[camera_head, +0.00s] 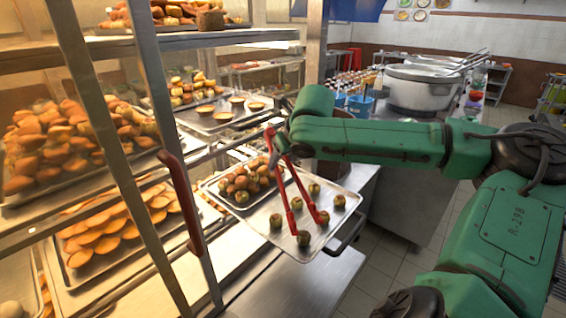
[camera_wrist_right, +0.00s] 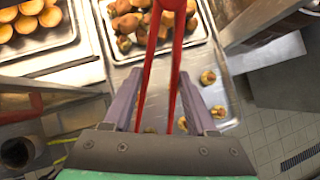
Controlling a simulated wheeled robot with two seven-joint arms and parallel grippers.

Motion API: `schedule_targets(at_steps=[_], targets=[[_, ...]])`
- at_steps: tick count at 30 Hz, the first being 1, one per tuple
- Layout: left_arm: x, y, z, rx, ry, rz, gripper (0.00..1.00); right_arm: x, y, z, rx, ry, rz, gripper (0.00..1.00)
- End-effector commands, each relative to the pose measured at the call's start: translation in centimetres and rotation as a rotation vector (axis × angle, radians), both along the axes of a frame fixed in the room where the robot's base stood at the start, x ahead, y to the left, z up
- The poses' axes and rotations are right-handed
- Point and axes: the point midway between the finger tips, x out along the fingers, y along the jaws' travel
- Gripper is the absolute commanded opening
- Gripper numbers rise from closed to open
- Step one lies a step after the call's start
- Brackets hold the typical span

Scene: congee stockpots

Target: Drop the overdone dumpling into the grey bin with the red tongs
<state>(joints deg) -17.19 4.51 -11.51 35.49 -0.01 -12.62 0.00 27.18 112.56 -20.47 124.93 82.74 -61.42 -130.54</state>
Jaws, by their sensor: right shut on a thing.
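The red tongs (camera_head: 287,185) hang from my right gripper (camera_head: 277,141), which is shut on them. They also show between the fingers of my right gripper (camera_wrist_right: 161,100) in the wrist view, as two red arms (camera_wrist_right: 147,80). In the head view their legs are spread apart over a metal tray (camera_head: 262,237) with several small dumplings. One tip is by a front dumpling (camera_head: 304,239), the other by a dumpling (camera_head: 323,218) to its right; contact is unclear. I cannot tell which dumpling is overdone. I cannot make out the grey bin. My left gripper is out of view.
A metal shelf rack with trays of buns (camera_head: 60,150) fills the left, with an upright post (camera_head: 180,150) close by. A tray of brown buns (camera_head: 245,184) adjoins the dumpling tray. Large pots (camera_head: 420,92) stand on the counter behind my right arm. Tiled floor (camera_head: 385,265) is clear.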

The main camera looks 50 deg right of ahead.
Motion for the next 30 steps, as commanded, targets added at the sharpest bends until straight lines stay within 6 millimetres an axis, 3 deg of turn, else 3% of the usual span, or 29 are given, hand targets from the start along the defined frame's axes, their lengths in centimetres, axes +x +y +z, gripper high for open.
schedule_targets(at_steps=[2,9,21,22,25,26,30], targets=[[0.0,0.0,-1.4,0.0,0.0,0.0,0.5,0.0,0.0,-1.1,-0.001,-0.001,-0.001,0.5],[0.0,0.1,-2.4,0.001,0.0,0.001,0.5,0.0,0.0,-3.1,0.0,-0.001,0.001,0.5],[0.0,0.1,-2.6,0.002,0.0,0.001,0.5,0.0,0.0,-3.6,0.0,-0.001,0.0,0.5],[0.0,0.1,-2.6,0.002,0.0,0.001,0.5,0.0,0.0,-3.6,0.0,-0.001,0.0,0.46],[0.0,0.1,-2.6,0.002,0.0,0.001,0.5,0.0,0.0,-3.6,0.0,-0.001,0.0,0.08],[0.0,0.1,-2.6,0.002,0.0,0.001,0.5,0.0,0.0,-3.6,0.0,-0.001,0.0,0.0],[0.0,0.1,-2.3,0.002,-0.001,0.001,0.5,0.0,0.0,-3.4,0.0,-0.001,0.0,0.0]])
